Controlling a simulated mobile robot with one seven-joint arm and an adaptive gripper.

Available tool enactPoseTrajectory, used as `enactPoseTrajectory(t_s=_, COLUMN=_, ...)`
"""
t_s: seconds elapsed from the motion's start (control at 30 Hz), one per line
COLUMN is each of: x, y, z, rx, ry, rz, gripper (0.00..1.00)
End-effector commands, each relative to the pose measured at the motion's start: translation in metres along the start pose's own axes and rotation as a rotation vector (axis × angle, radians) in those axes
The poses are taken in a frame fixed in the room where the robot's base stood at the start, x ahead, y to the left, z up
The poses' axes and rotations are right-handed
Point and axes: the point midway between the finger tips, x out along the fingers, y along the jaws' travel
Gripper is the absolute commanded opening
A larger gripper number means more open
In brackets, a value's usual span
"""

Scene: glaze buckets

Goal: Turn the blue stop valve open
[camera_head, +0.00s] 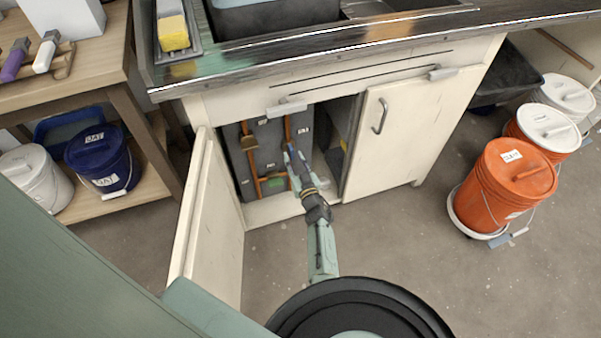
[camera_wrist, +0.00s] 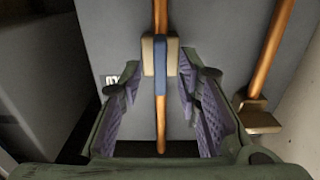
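The blue stop valve (camera_wrist: 160,68) shows in the wrist view as a narrow blue lever on a tan-brass body. The lever appears in line with the upright copper pipe. My gripper (camera_wrist: 160,88) is open, with one purple-padded finger on each side of the lever and visible gaps between. I cannot tell how far the fingertips reach in depth. In the head view my gripper (camera_head: 298,166) reaches into the open cabinet under the sink, at the right-hand copper pipe (camera_head: 287,128). It mostly hides the blue valve there.
Another copper pipe with a brass fitting (camera_wrist: 257,118) stands to the right in the wrist view. A green-handled part (camera_head: 275,185) sits low in the cabinet. The open cabinet door (camera_head: 212,225) is left of my arm. An orange bucket (camera_head: 503,185) stands on the floor at right.

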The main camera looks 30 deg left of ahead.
Motion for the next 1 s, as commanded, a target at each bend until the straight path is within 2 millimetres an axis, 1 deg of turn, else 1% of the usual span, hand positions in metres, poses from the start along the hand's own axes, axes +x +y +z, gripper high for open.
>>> enactPoseTrajectory(t_s=0.1, x=-0.025, y=0.001, z=0.002, rx=0.002, ry=-0.001, rz=0.007, gripper=0.31)
enactPoseTrajectory(t_s=0.3, x=-0.066, y=0.0, z=0.0, rx=0.003, ry=0.001, rz=0.006, gripper=0.31)
enactPoseTrajectory(t_s=0.4, x=-0.082, y=0.0, z=0.0, rx=0.001, ry=0.0, rz=0.005, gripper=0.31)
enactPoseTrajectory(t_s=0.5, x=-0.094, y=0.0, z=0.0, rx=0.001, ry=0.001, rz=0.003, gripper=0.31)
enactPoseTrajectory(t_s=0.67, x=-0.103, y=0.0, z=-0.001, rx=0.0, ry=0.001, rz=0.001, gripper=0.31)
enactPoseTrajectory(t_s=1.0, x=-0.103, y=0.0, z=-0.001, rx=0.0, ry=0.0, rz=0.001, gripper=0.31)
